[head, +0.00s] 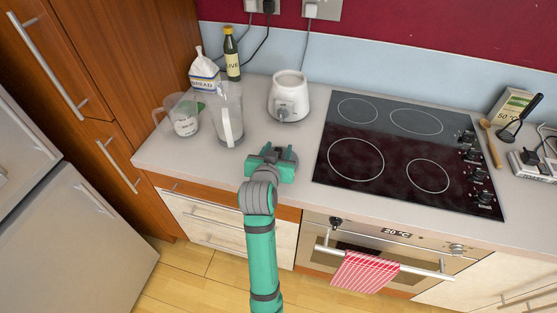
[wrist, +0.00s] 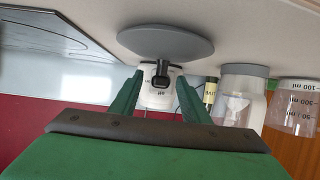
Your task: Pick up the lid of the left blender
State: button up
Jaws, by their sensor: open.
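In the wrist view, which is upside down, a grey round lid (wrist: 165,38) with a black knob handle (wrist: 161,73) lies on the counter, handle up. My gripper (wrist: 157,80) is open, its two green fingers to either side of the handle's line, with nothing held. In the head view my gripper (head: 272,152) is low over the front of the counter and mostly hides the lid. The white blender base (head: 288,98) stands behind it and also shows in the wrist view (wrist: 157,97). A clear jar (head: 229,118) stands to the left, with a grey bottom part in the wrist view (wrist: 244,71).
A measuring jug (head: 183,116), a bread bag (head: 203,74) and an olive bottle (head: 232,55) stand at the left. A black cooktop (head: 385,150) lies to the right. The counter (head: 190,160) is clear along its front left.

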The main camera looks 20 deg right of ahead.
aim_at(279, 148)
jog(key=shift+x, duration=2)
jog(key=shift+c, duration=0.3)
grip_shut()
